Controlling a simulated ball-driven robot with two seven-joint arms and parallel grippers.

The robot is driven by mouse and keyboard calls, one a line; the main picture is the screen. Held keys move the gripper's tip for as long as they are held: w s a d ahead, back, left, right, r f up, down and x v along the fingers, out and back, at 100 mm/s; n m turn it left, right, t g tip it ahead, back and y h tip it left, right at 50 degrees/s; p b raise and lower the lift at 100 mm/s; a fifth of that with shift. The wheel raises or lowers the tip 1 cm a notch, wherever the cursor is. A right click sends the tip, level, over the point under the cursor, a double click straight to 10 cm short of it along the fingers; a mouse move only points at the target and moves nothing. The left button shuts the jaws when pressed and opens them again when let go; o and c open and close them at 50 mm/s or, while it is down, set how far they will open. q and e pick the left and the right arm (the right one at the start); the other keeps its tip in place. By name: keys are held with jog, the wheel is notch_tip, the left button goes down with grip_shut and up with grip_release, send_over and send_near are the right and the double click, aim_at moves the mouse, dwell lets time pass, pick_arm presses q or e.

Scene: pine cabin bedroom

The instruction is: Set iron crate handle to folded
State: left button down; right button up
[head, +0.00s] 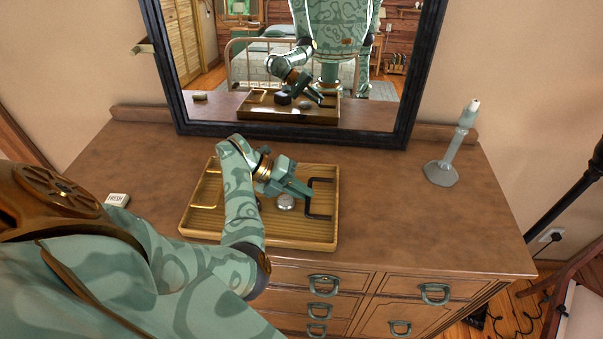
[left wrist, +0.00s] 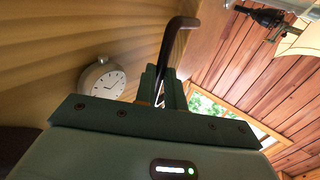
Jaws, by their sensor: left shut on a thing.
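The wooden crate (head: 290,240), a shallow slatted tray, sits on the dresser. Its dark iron handle (head: 320,217) is a squared bracket at the crate's right end. My left gripper (head: 309,194) reaches over the crate from the left and is shut on the iron handle. In the left wrist view the dark handle (left wrist: 172,50) rises from between the closed fingers (left wrist: 163,88) and bends at its far end. The fingers hide part of it, and its exact angle is hard to tell. My right gripper is not in view.
A small round clock (head: 285,202) lies in the crate below my gripper; it also shows in the left wrist view (left wrist: 101,80). A brass handle (head: 207,187) is at the left end. A mirror (head: 290,125) stands behind, a candlestick (head: 455,150) right, a small box (head: 117,199) left.

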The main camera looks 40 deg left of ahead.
pick_arm(q)
jog(key=c, duration=1.5)
grip_release()
jog(key=shift+d, duration=0.1)
jog(key=p+v, duration=0.1)
jog(key=v, duration=1.5)
jog(key=shift+r+p, duration=0.1)
jog(key=shift+p, duration=0.3)
